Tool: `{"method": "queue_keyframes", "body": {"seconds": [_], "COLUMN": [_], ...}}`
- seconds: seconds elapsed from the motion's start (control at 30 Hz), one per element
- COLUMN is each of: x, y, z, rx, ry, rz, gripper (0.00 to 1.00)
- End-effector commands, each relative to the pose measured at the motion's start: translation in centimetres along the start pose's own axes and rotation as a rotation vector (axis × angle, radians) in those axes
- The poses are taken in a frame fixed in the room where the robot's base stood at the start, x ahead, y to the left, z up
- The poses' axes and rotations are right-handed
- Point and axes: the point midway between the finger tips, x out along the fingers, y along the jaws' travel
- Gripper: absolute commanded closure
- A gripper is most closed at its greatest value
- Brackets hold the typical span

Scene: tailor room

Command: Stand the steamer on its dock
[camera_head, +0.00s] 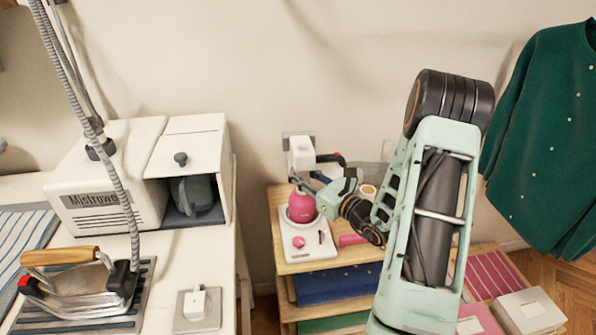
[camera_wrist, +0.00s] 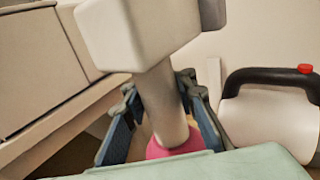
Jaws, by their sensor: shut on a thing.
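The steamer has a white block head (camera_head: 301,152), a pale neck and a round pink body (camera_head: 301,207). My gripper (camera_head: 313,181) is shut on the steamer's neck, between head and body. The wrist view shows the white head (camera_wrist: 130,35) large, with the neck (camera_wrist: 163,105) between my blue fingers (camera_wrist: 160,98) and a bit of pink below. The white dock (camera_head: 318,251) lies on top of the wooden shelf unit. The steamer looks upright, its body over the dock's round seat. I cannot tell whether it touches the seat; its underside is hidden.
A white vessel (camera_wrist: 270,120) with a black handle and red button stands beside my gripper. A pink item (camera_head: 352,240) lies right of the dock. The wall is close behind. At left, a white table carries a steam station (camera_head: 100,185) and iron (camera_head: 75,285). A green cardigan (camera_head: 550,130) hangs right.

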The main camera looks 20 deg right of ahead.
Motion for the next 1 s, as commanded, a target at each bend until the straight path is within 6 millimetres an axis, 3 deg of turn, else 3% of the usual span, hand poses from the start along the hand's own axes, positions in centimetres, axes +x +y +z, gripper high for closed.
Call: {"method": "queue_keyframes", "body": {"seconds": [0.1, 0.13, 0.37, 0.73, 1.0], "x": [0.1, 0.0, 0.0, -0.2, -5.5], "y": [0.0, 0.0, 0.0, -0.1, -0.1], "z": [0.0, -0.3, -0.2, 0.1, 0.0], "rx": [-0.003, 0.000, 0.000, 0.000, 0.001], "ry": [-0.007, 0.000, 0.000, 0.001, 0.001], "rz": [0.001, 0.000, 0.000, -0.001, -0.004], "gripper": [1.00, 0.81, 0.57, 0.57, 0.57]}}
